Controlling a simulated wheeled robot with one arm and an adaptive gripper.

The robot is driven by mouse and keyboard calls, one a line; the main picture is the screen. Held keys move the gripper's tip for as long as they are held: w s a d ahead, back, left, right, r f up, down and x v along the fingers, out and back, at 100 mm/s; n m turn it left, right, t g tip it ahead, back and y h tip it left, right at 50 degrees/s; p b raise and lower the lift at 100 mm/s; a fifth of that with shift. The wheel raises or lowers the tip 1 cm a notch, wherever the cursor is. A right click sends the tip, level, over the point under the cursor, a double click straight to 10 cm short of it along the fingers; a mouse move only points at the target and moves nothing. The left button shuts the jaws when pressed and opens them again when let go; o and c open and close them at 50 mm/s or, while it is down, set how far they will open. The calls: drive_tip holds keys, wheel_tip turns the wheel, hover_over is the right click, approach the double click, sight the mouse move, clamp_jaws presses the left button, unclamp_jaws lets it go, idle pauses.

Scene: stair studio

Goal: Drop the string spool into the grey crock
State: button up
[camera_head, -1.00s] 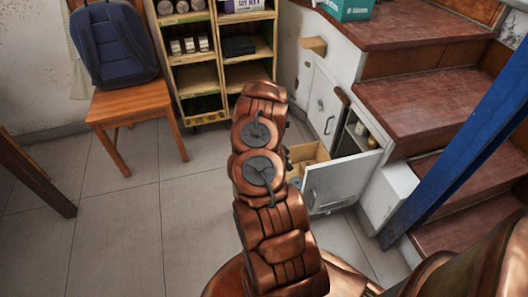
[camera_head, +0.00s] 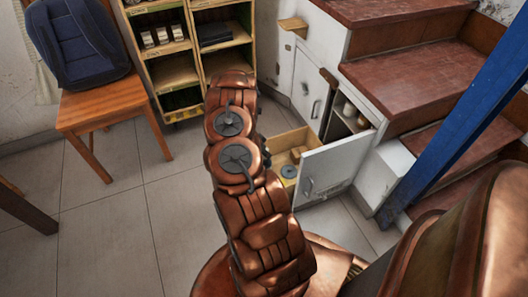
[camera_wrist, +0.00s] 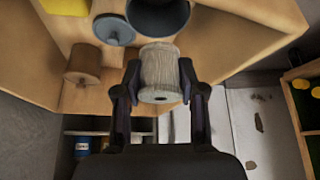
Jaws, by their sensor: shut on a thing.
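In the wrist view my gripper (camera_wrist: 160,88) is shut on the string spool (camera_wrist: 160,66), a pale wound cylinder held upright between the two fingers. The grey crock (camera_wrist: 158,18) is a dark, round, open vessel at the top edge, just beyond the spool and partly cut off. The spool overlaps its near rim in the picture; I cannot tell the height between them. The crock stands in an open wooden drawer (camera_head: 289,138). In the head view my arm hides the gripper and spool.
A blue-grey round lid (camera_wrist: 114,30) and a brown wooden spool (camera_wrist: 83,64) lie left of the crock. A yellow thing (camera_wrist: 65,5) is at the top left. An open white cabinet door (camera_head: 335,167) stands beside the drawer, near the stairs (camera_head: 425,60).

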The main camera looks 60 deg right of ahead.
drive_tip(key=shift+f+b, duration=2.2)
drive_tip(key=shift+f, duration=0.75)
drive_tip(key=o, duration=1.3)
drive_tip(key=shift+c, duration=0.2)
drive_tip(key=shift+r, duration=0.15)
wheel_tip(320, 180, up, 7)
drive_tip(key=p, duration=0.6)
